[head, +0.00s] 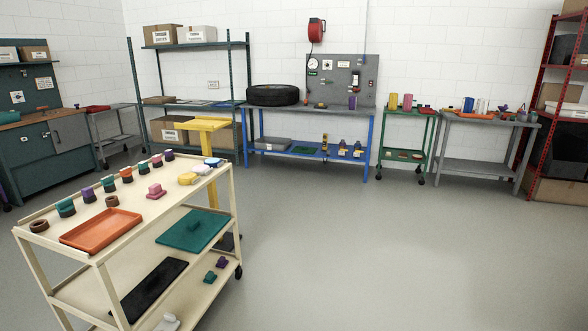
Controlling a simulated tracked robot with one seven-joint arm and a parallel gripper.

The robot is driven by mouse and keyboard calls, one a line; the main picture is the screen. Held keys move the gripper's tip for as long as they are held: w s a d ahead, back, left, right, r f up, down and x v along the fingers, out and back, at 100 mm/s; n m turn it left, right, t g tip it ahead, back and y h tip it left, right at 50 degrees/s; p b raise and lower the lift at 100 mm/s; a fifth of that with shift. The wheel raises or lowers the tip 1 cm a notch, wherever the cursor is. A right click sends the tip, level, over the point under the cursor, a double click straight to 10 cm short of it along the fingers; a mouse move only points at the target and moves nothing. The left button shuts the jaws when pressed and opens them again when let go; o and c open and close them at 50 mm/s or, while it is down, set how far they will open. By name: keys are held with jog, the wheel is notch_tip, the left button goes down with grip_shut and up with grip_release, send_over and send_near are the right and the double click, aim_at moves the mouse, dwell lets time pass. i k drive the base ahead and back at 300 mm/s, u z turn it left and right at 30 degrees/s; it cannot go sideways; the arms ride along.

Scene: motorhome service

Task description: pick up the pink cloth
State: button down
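A small pink item (156,191) lies on the top of the cream trolley (85,189), toward its right part. It looks like a folded or lumpy piece with a raised middle; I cannot tell for sure that it is the cloth. My gripper is not in view.
The trolley top also holds an orange tray (101,230), a row of several small coloured pieces and yellow and white pieces (188,178). A yellow stand (212,170) rises behind it. Blue workbench (310,153) and grey table (478,167) line the wall. Floor at right is clear.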

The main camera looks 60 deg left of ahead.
aim_at(156, 191)
jog(key=u, duration=0.05)
jog(key=i, duration=0.15)
jog(key=u, duration=2.95)
jog(key=k, duration=0.8)
jog(key=u, duration=0.2)
jog(key=i, duration=0.8)
jog(key=z, duration=0.1)
